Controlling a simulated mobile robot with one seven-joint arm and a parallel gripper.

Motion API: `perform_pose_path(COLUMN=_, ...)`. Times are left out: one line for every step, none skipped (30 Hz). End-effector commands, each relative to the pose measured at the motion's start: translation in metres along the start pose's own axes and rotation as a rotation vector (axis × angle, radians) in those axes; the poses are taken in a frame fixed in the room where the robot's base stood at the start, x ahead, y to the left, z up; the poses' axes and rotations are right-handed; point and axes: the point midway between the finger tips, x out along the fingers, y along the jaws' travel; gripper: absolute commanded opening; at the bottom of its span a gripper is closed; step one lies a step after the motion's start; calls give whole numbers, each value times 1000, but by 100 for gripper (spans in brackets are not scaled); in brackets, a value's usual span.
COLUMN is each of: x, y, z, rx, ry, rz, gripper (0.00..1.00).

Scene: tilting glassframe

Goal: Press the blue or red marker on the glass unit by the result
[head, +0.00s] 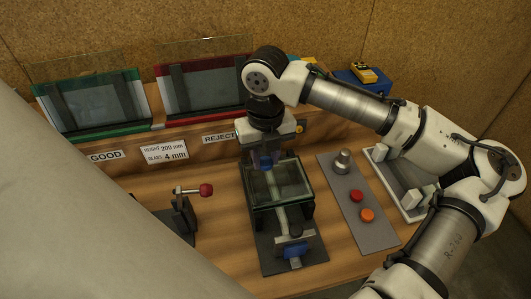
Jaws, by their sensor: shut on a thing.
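The glass unit (290,184) is a clear pane in a dark frame, lying on a black fixture (268,232) in the middle of the bench. My gripper (267,162) points down over the far left part of the glass. No red marker can be made out for certain.
A grey panel (375,236) with a metal knob, red button (356,196) and orange button (367,215) lies right. A red-knobbed clamp (184,215) stands left. Green GOOD (95,100) and red REJECT (205,85) racks hold panes behind. A white tray (415,212) is far right.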

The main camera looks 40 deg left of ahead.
Motion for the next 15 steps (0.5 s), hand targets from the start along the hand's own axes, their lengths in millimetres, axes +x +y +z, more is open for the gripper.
perform_pose_path(x=9, y=0, z=0, rx=-1, ry=0, rz=1, gripper=7)
perform_pose_path(x=12, y=0, z=0, rx=-1, ry=0, rz=1, gripper=7)
perform_pose_path(x=16, y=1, z=0, rx=-1, ry=1, rz=2, gripper=7)
perform_pose_path(x=19, y=1, z=0, rx=-1, ry=1, rz=2, gripper=7)
perform_pose_path(x=22, y=1, z=0, rx=-1, ry=1, rz=2, gripper=7)
perform_pose_path(x=26, y=0, z=0, rx=-1, ry=1, rz=1, gripper=7)
perform_pose_path(x=29, y=0, z=0, rx=-1, ry=1, rz=0, gripper=7)
perform_pose_path(x=32, y=0, z=0, rx=-1, ry=1, rz=0, gripper=7)
perform_pose_path(x=36, y=1, z=0, rx=-1, ry=1, rz=1, gripper=7)
perform_pose_path(x=39, y=1, z=0, rx=-2, ry=1, rz=2, gripper=7)
perform_pose_path(x=41, y=1, z=0, rx=-1, ry=1, rz=1, gripper=7)
perform_pose_path(x=45, y=1, z=0, rx=-1, ry=0, rz=1, gripper=7)
perform_pose_path(x=47, y=1, z=0, rx=-1, ry=0, rz=0, gripper=7)
perform_pose_path(x=49, y=1, z=0, rx=-1, ry=0, rz=0, gripper=7)
perform_pose_path(x=51, y=1, z=0, rx=-1, ry=0, rz=1, gripper=7)
